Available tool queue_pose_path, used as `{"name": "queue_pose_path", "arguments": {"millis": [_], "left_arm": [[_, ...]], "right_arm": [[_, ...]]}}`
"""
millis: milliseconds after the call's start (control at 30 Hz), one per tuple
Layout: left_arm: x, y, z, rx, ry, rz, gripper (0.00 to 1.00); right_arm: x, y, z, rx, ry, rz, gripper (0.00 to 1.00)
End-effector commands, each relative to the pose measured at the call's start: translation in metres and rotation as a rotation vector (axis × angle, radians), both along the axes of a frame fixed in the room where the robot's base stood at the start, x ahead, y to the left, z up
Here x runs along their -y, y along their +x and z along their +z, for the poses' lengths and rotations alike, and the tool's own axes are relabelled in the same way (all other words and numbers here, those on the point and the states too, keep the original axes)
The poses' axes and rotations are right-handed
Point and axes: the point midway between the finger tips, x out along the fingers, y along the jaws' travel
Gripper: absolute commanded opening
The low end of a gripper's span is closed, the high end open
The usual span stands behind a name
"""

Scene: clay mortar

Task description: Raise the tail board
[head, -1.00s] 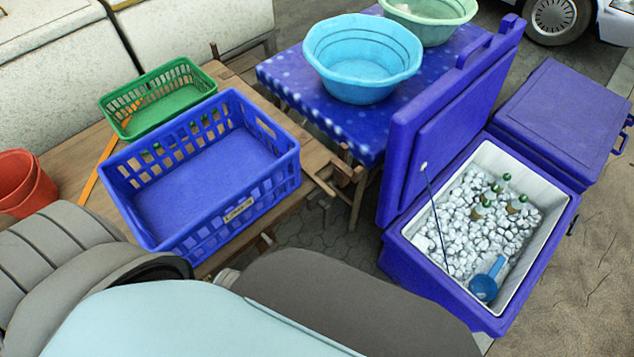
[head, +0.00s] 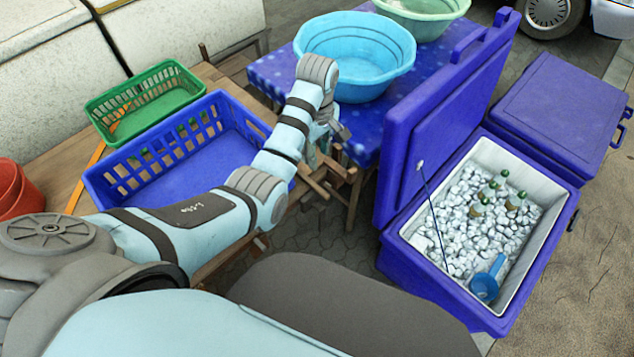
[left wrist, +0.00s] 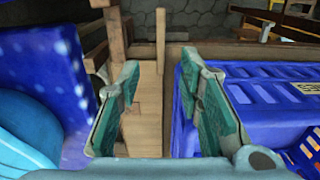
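A wooden cart bed (head: 222,75) carries the crates. Wooden pieces (head: 322,180) stick out at its end near the blue table; I cannot tell which of them is the tail board. My left gripper (head: 328,142) is above that end, partly hidden by its own wrist. In the left wrist view, the left gripper (left wrist: 160,112) is open and empty, with its two green-padded fingers apart. Pale planks (left wrist: 148,105) lie behind the gap between them, with a thin upright stick (left wrist: 160,40) further off. My right gripper does not show.
A blue crate (head: 120,160) and a green basket (head: 145,98) stand on the cart, close beside the arm. A light blue basin (head: 355,50) stands on the blue-covered table (head: 270,72). An open blue cooler (head: 410,250) holds ice and bottles.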

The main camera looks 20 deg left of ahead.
Motion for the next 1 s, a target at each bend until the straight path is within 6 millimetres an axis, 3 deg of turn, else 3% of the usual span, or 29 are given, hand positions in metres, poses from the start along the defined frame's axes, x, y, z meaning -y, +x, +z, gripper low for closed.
{"name": "queue_pose_path", "arguments": {"millis": [167, 400, 500, 633, 900, 1000], "left_arm": [[0.000, -0.001, -0.034, -0.007, -0.001, 0.005, 0.33], [0.000, -0.001, -0.106, -0.004, 0.000, 0.003, 0.33], [0.000, -0.001, -0.127, -0.002, 0.000, 0.003, 0.33], [0.000, -0.001, -0.140, -0.001, -0.001, 0.002, 0.33], [0.000, 0.000, -0.141, 0.001, 0.000, 0.002, 0.33], [0.000, 0.000, -0.141, 0.001, 0.000, 0.002, 0.17]], "right_arm": [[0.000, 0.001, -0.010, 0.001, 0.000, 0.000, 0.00], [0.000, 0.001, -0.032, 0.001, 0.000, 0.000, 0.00], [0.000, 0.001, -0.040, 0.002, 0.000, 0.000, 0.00], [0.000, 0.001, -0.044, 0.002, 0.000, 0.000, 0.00], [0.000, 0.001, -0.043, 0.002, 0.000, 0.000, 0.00], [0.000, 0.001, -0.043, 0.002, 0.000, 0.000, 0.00]]}}
